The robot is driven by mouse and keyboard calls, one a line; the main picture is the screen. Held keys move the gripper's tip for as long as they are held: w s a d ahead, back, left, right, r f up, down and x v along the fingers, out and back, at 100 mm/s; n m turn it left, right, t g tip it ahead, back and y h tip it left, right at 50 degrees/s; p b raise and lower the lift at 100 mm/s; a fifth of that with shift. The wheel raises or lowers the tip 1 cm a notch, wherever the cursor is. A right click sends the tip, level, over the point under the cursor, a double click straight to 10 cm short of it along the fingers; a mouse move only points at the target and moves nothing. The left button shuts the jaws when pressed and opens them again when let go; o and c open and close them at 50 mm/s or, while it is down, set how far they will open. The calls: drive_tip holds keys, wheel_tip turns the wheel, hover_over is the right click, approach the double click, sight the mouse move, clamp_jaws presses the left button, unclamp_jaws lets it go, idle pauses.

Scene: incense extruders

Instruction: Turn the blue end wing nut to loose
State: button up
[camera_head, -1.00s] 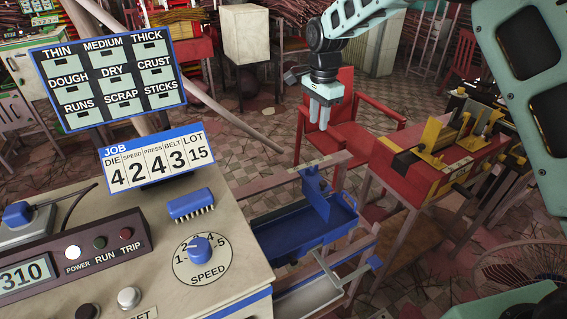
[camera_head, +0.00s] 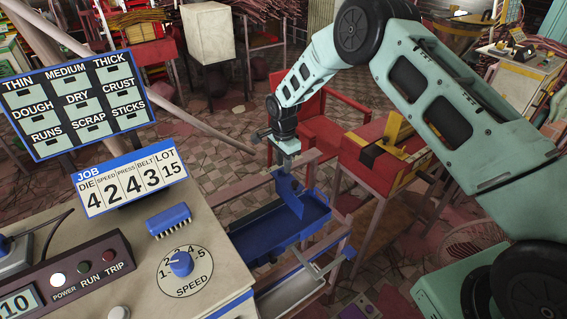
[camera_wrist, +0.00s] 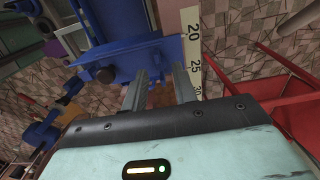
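My gripper (camera_head: 290,160) hangs above the far end of the blue tray (camera_head: 268,238), close to the upright blue plate (camera_head: 289,195). In the wrist view my gripper (camera_wrist: 160,74) has its two grey fingers apart, with nothing clearly held between them. A small blue piece (camera_head: 348,252) sits at the near right end of the rail by the tray and may be the blue end wing nut. Blue metalwork (camera_wrist: 125,50) lies beyond the fingers in the wrist view, with a dark round knob (camera_wrist: 105,75) on its left. Which part is the wing nut is unclear there.
A scale strip (camera_wrist: 192,50) runs beside the blue metalwork. A red chair (camera_head: 318,115) stands behind my gripper, and a red bench with yellow fittings (camera_head: 385,165) stands to its right. The control console (camera_head: 130,250) with its speed knob (camera_head: 181,264) fills the left foreground.

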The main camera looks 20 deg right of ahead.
drive_tip(key=shift+f, duration=1)
clamp_jaws()
